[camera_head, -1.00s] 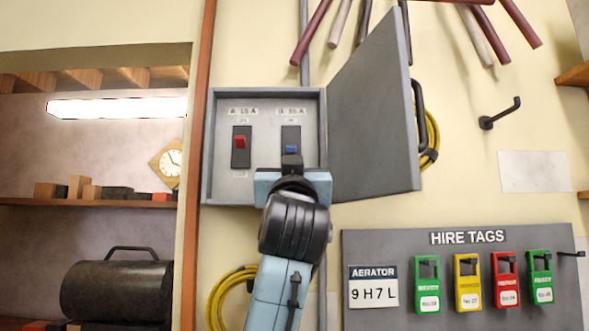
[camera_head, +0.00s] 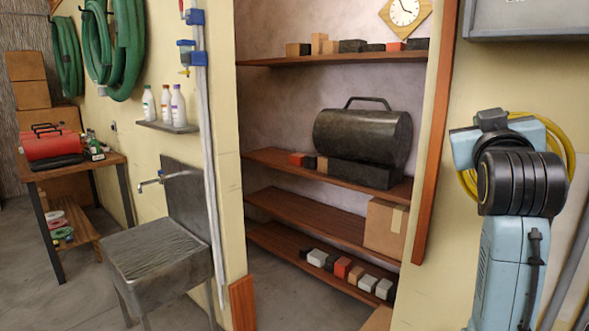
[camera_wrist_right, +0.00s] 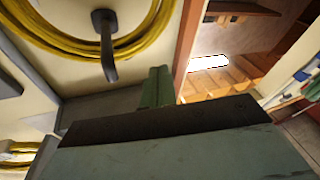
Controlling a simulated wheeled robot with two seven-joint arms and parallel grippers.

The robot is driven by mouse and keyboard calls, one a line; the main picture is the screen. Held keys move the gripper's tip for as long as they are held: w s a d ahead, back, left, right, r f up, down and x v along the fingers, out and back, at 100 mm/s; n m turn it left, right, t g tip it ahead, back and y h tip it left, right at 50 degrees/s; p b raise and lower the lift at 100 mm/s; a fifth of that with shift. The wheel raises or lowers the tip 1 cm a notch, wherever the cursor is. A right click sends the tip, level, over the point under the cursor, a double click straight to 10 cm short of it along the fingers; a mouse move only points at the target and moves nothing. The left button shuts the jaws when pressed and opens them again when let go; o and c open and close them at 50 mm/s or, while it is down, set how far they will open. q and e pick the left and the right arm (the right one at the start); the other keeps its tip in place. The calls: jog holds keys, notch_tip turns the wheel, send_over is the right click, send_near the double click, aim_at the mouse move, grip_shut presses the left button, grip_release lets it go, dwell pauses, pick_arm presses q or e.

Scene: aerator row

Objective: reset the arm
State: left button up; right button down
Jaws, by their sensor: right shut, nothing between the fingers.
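My right arm stands at the right of the head view, pale blue with a black ribbed wrist. Its gripper (camera_head: 491,118) is raised in front of the cream wall, below the grey switch box (camera_head: 525,22). Only the bottom edge of that box shows; its switches are out of frame. In the right wrist view the green fingertips (camera_wrist_right: 157,88) are together with nothing between them. My left gripper is not in view.
A coiled yellow hose (camera_head: 553,130) hangs behind the right gripper; a dark hook (camera_wrist_right: 105,45) holds yellow coils in the wrist view. Wooden shelves (camera_head: 325,58) fill the alcove. A metal sink (camera_head: 158,258) and a workbench (camera_head: 75,170) stand left, with open floor between.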

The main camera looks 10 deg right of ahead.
jog(key=s+a+f+n+g+y, duration=0.1)
jog(key=a+f+g+y, duration=0.15)
jog(key=f, duration=0.75)
jog(key=s+a+f+n+g+y, duration=0.1)
jog(key=a+f+n+y, duration=0.15)
jog(key=f, duration=0.85)
jog(key=s+a+f+n+g+y, duration=0.1)
jog(key=s+a+f+g+y, duration=0.15)
jog(key=f, duration=0.75)
jog(key=s+a+f+g+y, duration=0.2)
jog(key=s+a+f+g, duration=0.25)
jog(key=s+f, duration=0.65)
jog(key=s+a+f+g+y, duration=0.25)
jog(key=s+a+f, duration=0.25)
jog(key=s+f, duration=0.6)
notch_tip(320, 180, down, 22)
jog(key=s+g+h, duration=0.1)
jog(key=s+g, duration=0.1)
jog(key=s+d+f+g, duration=0.1)
jog(key=s+d+f, duration=0.2)
jog(key=s+f, duration=1.3)
jog(key=shift+s+f+n, duration=0.2)
jog(key=shift+s+n, duration=0.25)
